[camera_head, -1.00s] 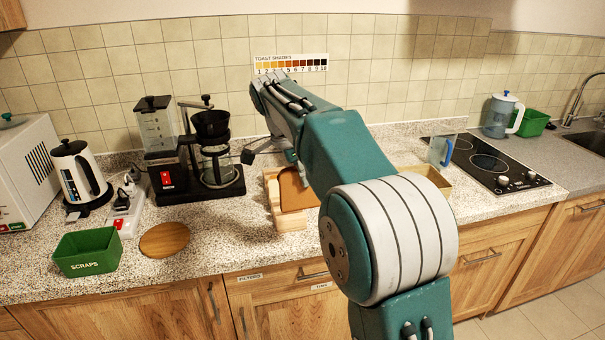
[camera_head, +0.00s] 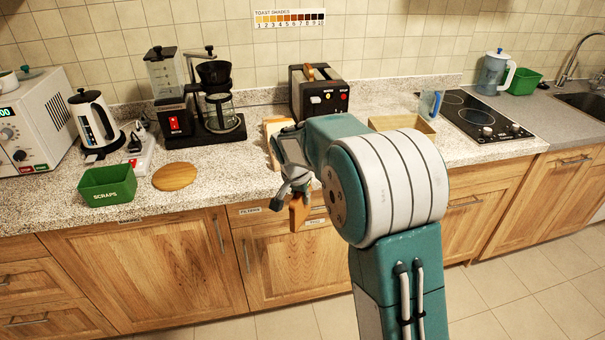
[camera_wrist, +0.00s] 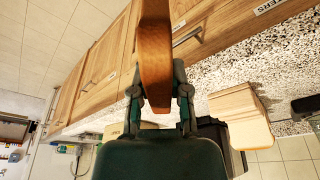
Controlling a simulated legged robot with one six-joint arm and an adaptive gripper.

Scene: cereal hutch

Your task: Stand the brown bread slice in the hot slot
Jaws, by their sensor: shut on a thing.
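The brown bread slice (camera_head: 298,212) is in my gripper (camera_head: 297,189), held out in front of the counter's edge. In the wrist view the slice (camera_wrist: 155,55) stands between the two fingers of my gripper (camera_wrist: 158,97), which are shut on it. The black toaster (camera_head: 318,100) stands at the back of the counter, with lit buttons on its front. A tan strip shows at its top opening; I cannot tell which slot is hot. In the wrist view, a dark body (camera_wrist: 213,130) that may be the toaster is partly hidden behind my gripper.
A wooden rack with a pale slice (camera_head: 275,128) is left of my arm; it also shows in the wrist view (camera_wrist: 238,103). The coffee maker (camera_head: 222,112), round board (camera_head: 175,176) and green scraps bin (camera_head: 107,185) are further left. A wooden tray (camera_head: 403,124) is right of the toaster.

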